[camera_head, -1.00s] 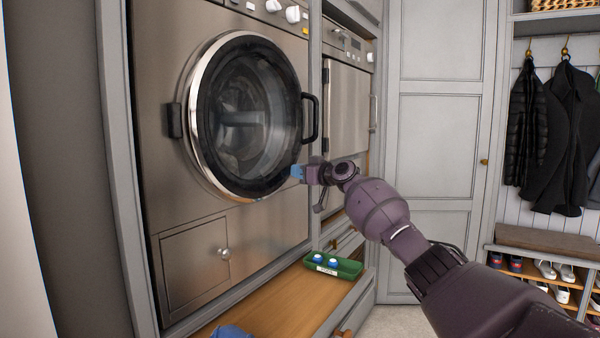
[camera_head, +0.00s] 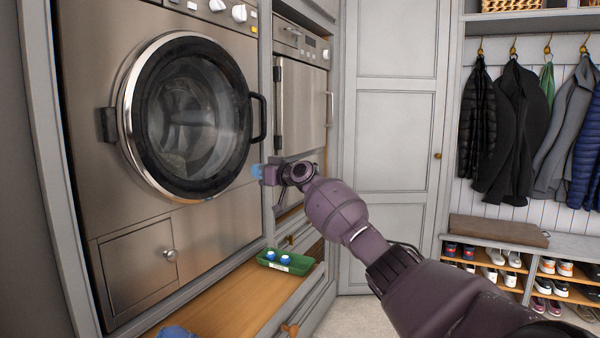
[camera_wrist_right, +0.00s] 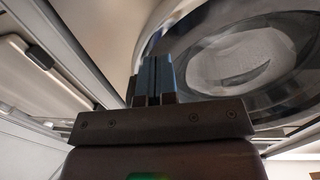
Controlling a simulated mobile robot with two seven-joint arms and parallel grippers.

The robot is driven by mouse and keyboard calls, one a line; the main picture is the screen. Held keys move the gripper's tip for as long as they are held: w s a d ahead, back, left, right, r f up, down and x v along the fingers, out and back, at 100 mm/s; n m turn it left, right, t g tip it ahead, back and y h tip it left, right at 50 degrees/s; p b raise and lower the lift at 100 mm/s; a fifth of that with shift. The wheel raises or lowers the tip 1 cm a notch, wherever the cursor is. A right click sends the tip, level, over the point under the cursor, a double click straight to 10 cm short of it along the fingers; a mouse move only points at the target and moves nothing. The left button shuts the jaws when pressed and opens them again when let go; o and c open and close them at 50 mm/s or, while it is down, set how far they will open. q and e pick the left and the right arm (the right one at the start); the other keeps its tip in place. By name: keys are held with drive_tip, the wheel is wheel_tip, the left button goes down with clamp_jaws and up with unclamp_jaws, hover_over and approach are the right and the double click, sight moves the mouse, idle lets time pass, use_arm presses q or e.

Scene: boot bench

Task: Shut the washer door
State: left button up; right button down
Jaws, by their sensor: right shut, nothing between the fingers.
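The washer door (camera_head: 142,138) is round, with a black rim, glass middle and chrome ring, on the steel washer front. Its hinge is at the left and its black handle (camera_head: 262,118) at the right. It sits close to the front; I cannot tell whether it is fully shut. My right gripper (camera_head: 257,171) is shut and empty, just off the door's lower right edge, below the handle. In the right wrist view its blue fingers (camera_wrist_right: 155,78) are together, with the door (camera_wrist_right: 225,60) beyond them; contact is unclear. My left gripper is out of view.
A green tray (camera_head: 298,266) with blue-capped items stands on the wooden shelf (camera_head: 225,303) below. A second steel appliance (camera_head: 300,105) is right of the washer. A small hatch (camera_head: 135,270) is under the door. Coats and a shoe rack (camera_head: 515,270) are far right.

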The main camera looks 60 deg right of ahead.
drive_tip(key=s+d+p, duration=0.1)
drive_tip(key=s+p, duration=0.1)
drive_tip(key=s, duration=0.7)
drive_tip(key=shift+s+d, duration=0.2)
drive_tip(key=shift+s, duration=0.1)
drive_tip(key=shift+f, duration=0.1)
